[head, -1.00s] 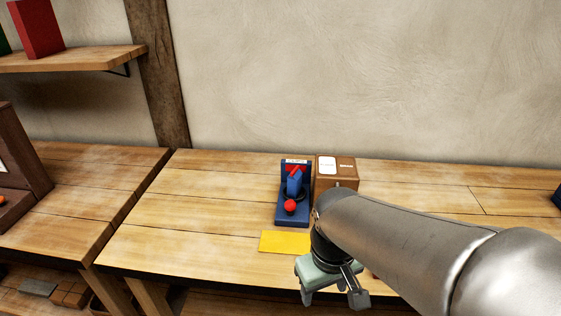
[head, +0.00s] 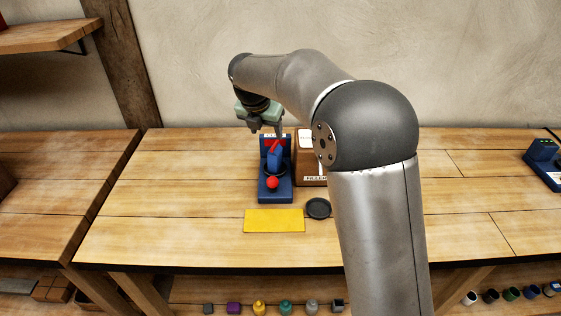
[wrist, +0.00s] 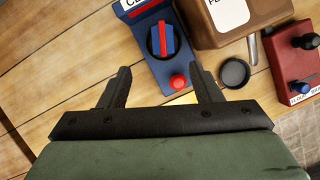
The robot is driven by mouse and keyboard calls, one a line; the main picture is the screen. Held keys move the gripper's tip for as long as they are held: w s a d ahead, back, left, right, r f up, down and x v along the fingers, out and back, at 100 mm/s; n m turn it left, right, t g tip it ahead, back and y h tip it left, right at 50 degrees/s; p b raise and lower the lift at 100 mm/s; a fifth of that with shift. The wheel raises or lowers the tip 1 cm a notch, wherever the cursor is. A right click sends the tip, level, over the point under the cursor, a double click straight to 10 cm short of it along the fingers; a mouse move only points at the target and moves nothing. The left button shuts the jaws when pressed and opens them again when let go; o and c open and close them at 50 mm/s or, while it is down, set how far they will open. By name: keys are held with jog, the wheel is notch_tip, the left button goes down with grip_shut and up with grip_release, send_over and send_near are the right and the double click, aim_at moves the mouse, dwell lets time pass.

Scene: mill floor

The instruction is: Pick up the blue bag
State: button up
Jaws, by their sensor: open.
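The blue bag (head: 275,159), a small upright blue piece with a red strip along its top, stands in a black ring on a blue station (head: 277,191). In the wrist view the bag (wrist: 154,41) is seen from above inside the round black ring, with a red ball knob in front of it. My gripper (head: 266,131) is open and empty, above and slightly behind the station. In the wrist view its fingers (wrist: 160,72) point toward the station, apart from the bag.
A brown filler box (head: 312,172) stands right of the blue station, partly behind my arm. A black dish (head: 318,208) and a yellow mat (head: 273,221) lie in front. The bench's left part is clear.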

aim_at(274, 151)
jog(key=p+x, duration=0.1)
jog(key=x, duration=0.8)
jog(key=shift+f, duration=0.2)
jog(key=shift+d+p+x, duration=0.15)
jog(key=shift+p+x, duration=0.25)
jog(key=shift+x, duration=1)
jog(key=shift+d+p+x, duration=0.2)
jog(key=shift+p+x, duration=0.2)
jog(key=shift+x, duration=1.05)
jog(key=shift+s, duration=0.1)
jog(key=c, duration=1.2)
jog(key=shift+r, duration=0.1)
